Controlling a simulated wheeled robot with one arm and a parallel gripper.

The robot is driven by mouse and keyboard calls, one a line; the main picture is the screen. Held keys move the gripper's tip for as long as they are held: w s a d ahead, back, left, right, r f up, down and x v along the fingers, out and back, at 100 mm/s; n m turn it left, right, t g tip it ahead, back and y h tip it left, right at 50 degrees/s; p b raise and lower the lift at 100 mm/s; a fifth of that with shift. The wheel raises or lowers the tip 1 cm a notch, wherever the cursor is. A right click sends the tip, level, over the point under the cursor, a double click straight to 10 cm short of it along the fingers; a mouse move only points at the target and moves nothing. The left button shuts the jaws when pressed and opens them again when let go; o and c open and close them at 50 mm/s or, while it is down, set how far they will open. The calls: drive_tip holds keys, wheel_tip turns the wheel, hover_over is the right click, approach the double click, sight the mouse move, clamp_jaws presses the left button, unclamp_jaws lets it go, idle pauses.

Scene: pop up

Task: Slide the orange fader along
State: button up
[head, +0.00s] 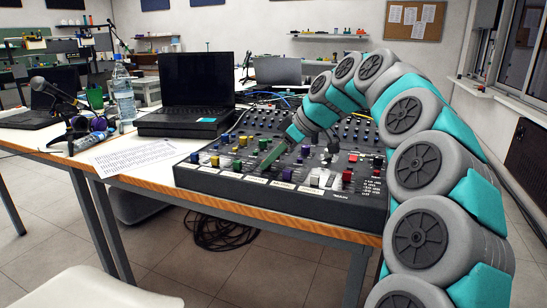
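The mixing console (290,195) lies on the table near its front edge, with several coloured caps on its sloped top. I cannot clearly pick out an orange fader; a small reddish cap (353,157) and a red cap (346,176) show on its right part. My arm arches from the lower right over the console. My gripper (268,160) points down and left, low over the middle of the console, its green finger close to the caps. Whether it touches one, and whether it is open, cannot be told. The arm hides part of the console's top.
An open laptop (197,85) stands behind the console on the left. A water bottle (123,95), a microphone (55,92) and a paper sheet (134,157) are to its left. Cables lie behind the console. A white seat (88,292) is at the lower left.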

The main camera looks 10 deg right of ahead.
clamp_jaws()
drive_tip(key=shift+s+a+b, duration=0.6)
drive_tip(key=shift+s+a, duration=0.25)
drive_tip(key=shift+s, duration=0.3)
drive_tip(key=o, duration=0.7)
unclamp_jaws()
drive_tip(key=shift+r, duration=0.1)
